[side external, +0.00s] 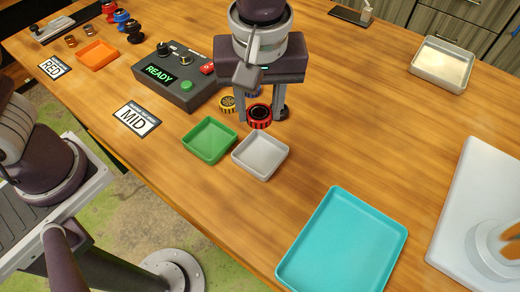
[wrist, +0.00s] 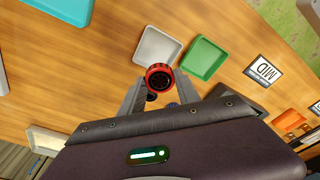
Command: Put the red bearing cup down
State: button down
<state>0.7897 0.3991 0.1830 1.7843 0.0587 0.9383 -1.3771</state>
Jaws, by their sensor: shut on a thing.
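The red bearing cup (side external: 259,118) has a dark centre and a ribbed red rim. My gripper (side external: 261,112) points down and is shut on it, one finger on each side. In the wrist view the red bearing cup (wrist: 159,78) sits between the fingertips (wrist: 158,82), close to the edge of the grey tray (wrist: 157,46). In the side view it is just behind the grey tray (side external: 260,156). I cannot tell how high it is above the table.
A green tray (side external: 209,140) adjoins the grey one. The control box (side external: 178,85) reading READY stands behind left, with the MID card (side external: 136,119) before it. A teal tray (side external: 342,245) lies front right.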

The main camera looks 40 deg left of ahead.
aim_at(260, 156)
jog(key=f, duration=1)
jog(key=shift+s+d, duration=0.3)
jog(key=shift+f, duration=0.1)
jog(key=c, duration=1.1)
grip_release()
jog(key=shift+c, duration=0.2)
